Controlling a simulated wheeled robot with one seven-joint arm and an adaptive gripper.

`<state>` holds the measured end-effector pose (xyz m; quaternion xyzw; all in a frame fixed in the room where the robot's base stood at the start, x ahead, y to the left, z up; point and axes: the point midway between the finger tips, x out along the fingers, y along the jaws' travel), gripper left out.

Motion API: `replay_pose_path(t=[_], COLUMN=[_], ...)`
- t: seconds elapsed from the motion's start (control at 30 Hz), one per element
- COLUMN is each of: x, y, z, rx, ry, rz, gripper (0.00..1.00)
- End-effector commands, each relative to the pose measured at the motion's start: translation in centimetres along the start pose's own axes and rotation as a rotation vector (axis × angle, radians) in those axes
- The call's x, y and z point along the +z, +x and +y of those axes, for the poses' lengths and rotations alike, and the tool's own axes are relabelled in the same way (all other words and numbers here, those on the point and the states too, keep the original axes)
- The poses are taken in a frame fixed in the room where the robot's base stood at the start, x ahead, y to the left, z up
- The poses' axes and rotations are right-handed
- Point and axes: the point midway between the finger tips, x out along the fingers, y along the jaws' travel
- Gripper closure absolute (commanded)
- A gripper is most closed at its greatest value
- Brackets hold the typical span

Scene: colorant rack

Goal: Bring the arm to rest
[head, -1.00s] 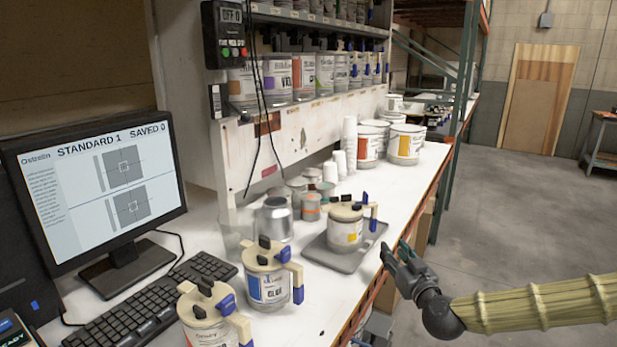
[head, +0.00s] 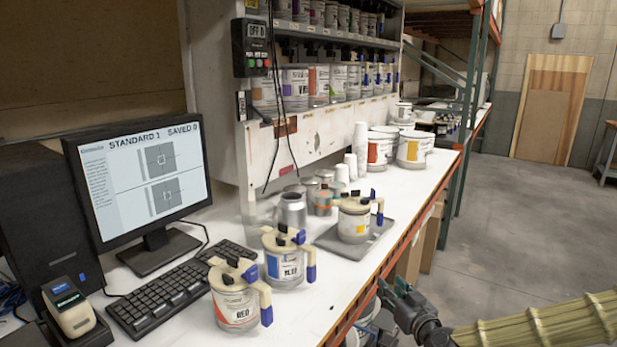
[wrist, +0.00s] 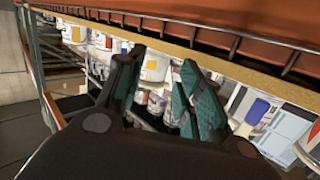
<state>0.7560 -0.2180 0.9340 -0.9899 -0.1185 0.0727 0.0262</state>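My arm, in a pale ribbed sleeve, enters the head view at the lower right. My gripper (head: 388,294) is dark and hangs past the front edge of the white bench (head: 330,290), right of the cans. In the wrist view my gripper (wrist: 160,72) has its two teal-padded fingers apart, with nothing held between them.
Two clamped cans, one red-labelled (head: 236,305) and one blue-labelled (head: 285,262), stand near the bench edge. A yellow-labelled can (head: 353,222) stands on a grey tray (head: 330,243). A monitor (head: 140,185) and keyboard (head: 175,290) are left. The floor (head: 510,240) at right is open.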

Motion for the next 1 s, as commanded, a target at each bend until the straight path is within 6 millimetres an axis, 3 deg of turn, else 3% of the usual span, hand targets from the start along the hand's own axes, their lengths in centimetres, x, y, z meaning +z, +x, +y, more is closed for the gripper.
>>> replay_pose_path(t=[0.27, 0.47, 0.7, 1.0], x=[7.8, 16.0, 25.1, 34.0], y=[-1.5, -4.9, -10.9, -20.2], z=[-5.2, -9.2, -12.4, -13.3], rx=[-0.084, -0.137, -0.156, -0.102], ry=[0.058, 0.118, 0.178, 0.217], rz=[-0.176, -0.378, -0.633, -0.939], gripper=[0.63, 0.63, 0.63, 0.63])
